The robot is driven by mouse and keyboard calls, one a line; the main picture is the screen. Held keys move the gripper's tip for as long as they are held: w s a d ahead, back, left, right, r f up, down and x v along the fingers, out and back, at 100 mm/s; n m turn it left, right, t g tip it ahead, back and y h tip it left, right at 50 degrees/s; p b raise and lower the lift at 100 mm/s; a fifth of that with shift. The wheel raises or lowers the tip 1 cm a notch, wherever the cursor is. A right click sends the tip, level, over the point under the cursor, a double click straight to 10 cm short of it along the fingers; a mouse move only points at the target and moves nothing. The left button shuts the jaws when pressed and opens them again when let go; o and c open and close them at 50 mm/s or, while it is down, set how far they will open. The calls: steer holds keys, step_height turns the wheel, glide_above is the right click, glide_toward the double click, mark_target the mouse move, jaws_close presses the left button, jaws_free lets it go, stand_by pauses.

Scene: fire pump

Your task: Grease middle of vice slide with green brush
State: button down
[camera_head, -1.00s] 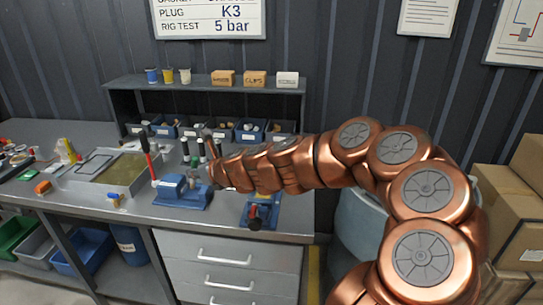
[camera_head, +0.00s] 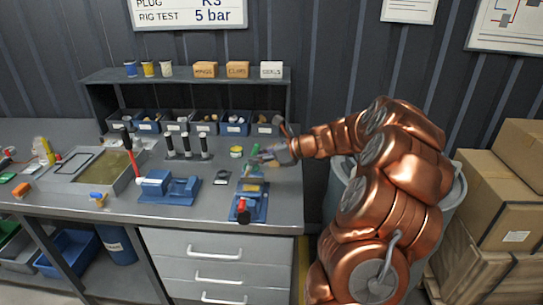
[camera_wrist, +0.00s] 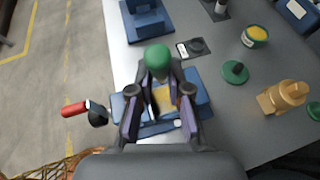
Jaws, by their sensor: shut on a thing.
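My gripper (camera_wrist: 160,112) is shut on the green brush (camera_wrist: 158,58), whose round green top shows above the fingers. In the head view the green brush (camera_head: 254,160) stands at the tips of my gripper (camera_head: 268,155). The blue vice (camera_head: 250,206) with a red handle lies below, near the bench's front right. In the wrist view the vice (camera_wrist: 200,104) lies under the fingers, and a yellowish slide (camera_wrist: 164,97) shows between them. The brush's lower end is hidden, so I cannot tell whether it touches the slide.
An open tin of yellow grease (camera_wrist: 256,36), a green lid (camera_wrist: 235,72) and a brass fitting (camera_wrist: 285,98) stand close by. A second blue fixture (camera_head: 168,187) sits to the left.

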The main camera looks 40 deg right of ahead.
steer(key=shift+n+g+y, duration=0.7)
steer(key=shift+n, duration=0.2)
steer(key=s+d, duration=0.2)
steer(key=d, duration=0.1)
steer(key=shift+s+r, duration=0.35)
steer(key=shift+s, duration=0.05)
